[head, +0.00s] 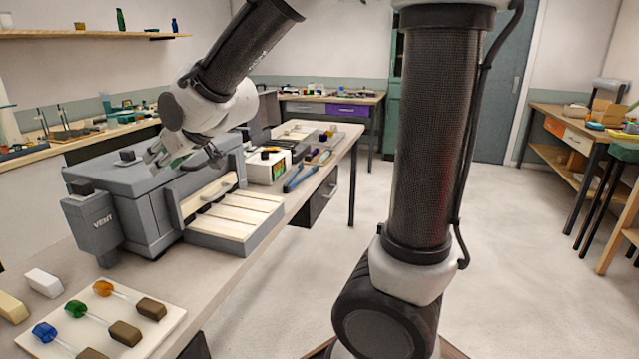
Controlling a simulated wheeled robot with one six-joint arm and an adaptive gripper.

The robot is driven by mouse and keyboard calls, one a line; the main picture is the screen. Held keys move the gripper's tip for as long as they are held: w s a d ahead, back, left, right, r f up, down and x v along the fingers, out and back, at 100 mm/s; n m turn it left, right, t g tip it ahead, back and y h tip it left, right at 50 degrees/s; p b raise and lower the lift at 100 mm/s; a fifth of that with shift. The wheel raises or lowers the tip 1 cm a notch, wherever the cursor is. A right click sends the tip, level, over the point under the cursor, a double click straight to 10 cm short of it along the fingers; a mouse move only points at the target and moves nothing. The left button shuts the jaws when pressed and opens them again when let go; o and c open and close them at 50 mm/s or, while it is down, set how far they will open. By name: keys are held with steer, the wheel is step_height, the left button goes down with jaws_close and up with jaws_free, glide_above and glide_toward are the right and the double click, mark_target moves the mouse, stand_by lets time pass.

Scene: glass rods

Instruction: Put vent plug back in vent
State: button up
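A grey metal box (150,205), like a small kiln, stands on the near bench. A smaller grey housing marked VENT (93,225) is fixed to its left end, with a dark block (81,187) on top. Another small dark block (127,156) sits on the box's lid. I cannot tell for certain which block is the vent plug. My gripper (164,157) is low over the lid, just right of the lid's dark block and apart from it. Its fingers are small and partly hidden by my wrist, so their opening and any contents are unclear.
A slatted tray (235,222) sticks out in front of the box. A white board (165,317) with coloured glass rods lies at the near left, beside a white block (43,283). Blue-handled tools (302,179) lie farther along the bench. Open floor is to the right.

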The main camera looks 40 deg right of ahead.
steer(key=s+d+m+g+h, duration=0.2)
steer(key=s+d+h, duration=0.1)
steer(key=s+d, duration=0.9)
steer(key=s+d+f+m+g+h, duration=0.1)
steer(key=s+d+g, duration=0.1)
steer(key=s+d, duration=0.3)
steer(key=s+d+f+m+g+h, duration=0.1)
steer(key=s+d+m+g, duration=0.1)
steer(key=s+d, duration=0.4)
steer(key=s, duration=0.5)
steer(key=shift+s+d+f, duration=0.15)
steer(key=shift+f, duration=0.1)
